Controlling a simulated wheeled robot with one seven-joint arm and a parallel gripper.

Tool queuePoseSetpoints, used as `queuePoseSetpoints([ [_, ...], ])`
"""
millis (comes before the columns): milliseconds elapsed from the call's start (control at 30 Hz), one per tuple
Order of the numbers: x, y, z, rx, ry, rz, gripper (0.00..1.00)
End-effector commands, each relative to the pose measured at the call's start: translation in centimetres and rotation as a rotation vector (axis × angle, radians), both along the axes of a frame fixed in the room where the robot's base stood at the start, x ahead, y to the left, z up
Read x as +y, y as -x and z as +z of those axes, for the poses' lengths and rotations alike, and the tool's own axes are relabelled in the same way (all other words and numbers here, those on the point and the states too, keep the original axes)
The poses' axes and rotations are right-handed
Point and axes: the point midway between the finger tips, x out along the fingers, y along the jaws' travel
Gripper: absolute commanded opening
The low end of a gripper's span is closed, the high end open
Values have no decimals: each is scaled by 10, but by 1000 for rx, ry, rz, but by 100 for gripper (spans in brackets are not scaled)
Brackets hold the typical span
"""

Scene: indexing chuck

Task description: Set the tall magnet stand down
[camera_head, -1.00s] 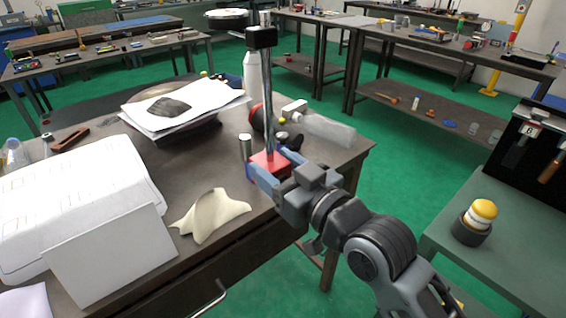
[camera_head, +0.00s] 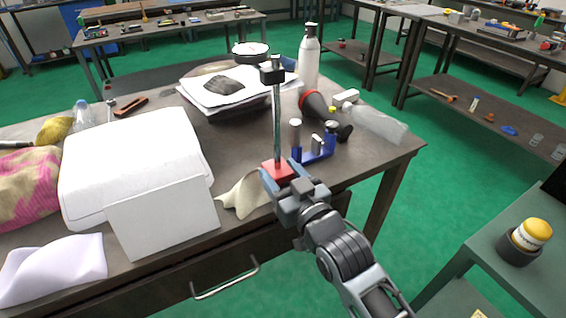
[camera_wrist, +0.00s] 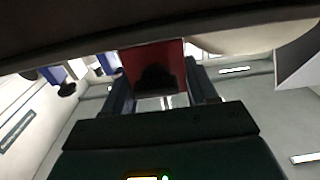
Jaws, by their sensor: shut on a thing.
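The tall magnet stand has a red base (camera_head: 279,171), a slim upright grey post (camera_head: 277,120) and a black block (camera_head: 272,71) on top. A round dial (camera_head: 250,50) shows just left of the block. My gripper (camera_head: 281,176) is shut on the red base, one finger on each side, at the table's front edge. The post stands about upright. In the wrist view the red base (camera_wrist: 153,68) sits between my fingers, close to a dark surface. I cannot tell whether its underside touches the table.
A cream cloth (camera_head: 243,195) lies close left of the base. A blue fixture with metal cylinders (camera_head: 314,153) stands close right. Behind are papers (camera_head: 215,97), a white bottle (camera_head: 308,62) and a black-and-red tool (camera_head: 318,108).

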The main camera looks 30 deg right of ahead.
Motion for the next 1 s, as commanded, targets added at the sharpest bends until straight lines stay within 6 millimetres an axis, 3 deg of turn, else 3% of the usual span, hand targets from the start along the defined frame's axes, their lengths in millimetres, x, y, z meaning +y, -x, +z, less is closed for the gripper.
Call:
queuePoseSetpoints([
  [467,0,0,-4,-10,0,0,0],
  [500,0,0,-9,-1,0,0,58],
  [767,0,0,-8,-1,0,0,83],
  [1000,0,0,-7,-1,0,0,83],
])
